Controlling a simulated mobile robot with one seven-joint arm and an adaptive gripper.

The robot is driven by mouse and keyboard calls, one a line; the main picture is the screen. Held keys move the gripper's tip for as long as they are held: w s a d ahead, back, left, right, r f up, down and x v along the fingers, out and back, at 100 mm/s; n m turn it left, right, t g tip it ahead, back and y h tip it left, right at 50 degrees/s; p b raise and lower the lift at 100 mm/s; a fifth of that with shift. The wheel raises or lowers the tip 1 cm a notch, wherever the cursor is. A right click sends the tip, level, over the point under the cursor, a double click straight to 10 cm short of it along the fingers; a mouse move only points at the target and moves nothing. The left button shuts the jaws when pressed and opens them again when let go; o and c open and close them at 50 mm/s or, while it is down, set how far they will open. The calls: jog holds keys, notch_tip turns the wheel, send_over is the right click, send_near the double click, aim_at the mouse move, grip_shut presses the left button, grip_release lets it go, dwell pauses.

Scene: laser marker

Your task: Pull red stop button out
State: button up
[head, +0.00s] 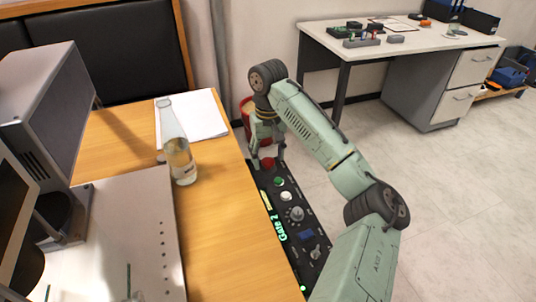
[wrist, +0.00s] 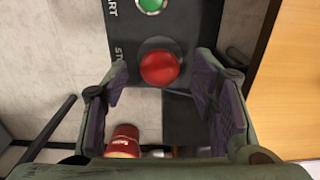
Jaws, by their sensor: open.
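The red stop button (wrist: 159,68) is a round red cap at the end of the black control panel (wrist: 190,20). In the head view it shows as a red spot (head: 267,163) at the panel's far end, just below my gripper (head: 264,150). In the wrist view my gripper (wrist: 163,90) is open, with one purple-padded finger on each side of the button and a gap to it on both sides. Nothing is held. I cannot tell the exact height of the fingers over the button.
A green button (head: 279,182), a white button (head: 286,196) and a knob (head: 297,214) sit along the panel. The wooden table (head: 215,235) adjoins it, with a bottle (head: 179,160) and paper (head: 200,115). A red container (wrist: 123,141) stands below.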

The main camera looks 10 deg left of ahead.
notch_tip(320, 180, up, 12)
dwell(0.6)
jog(key=shift+s, duration=0.1)
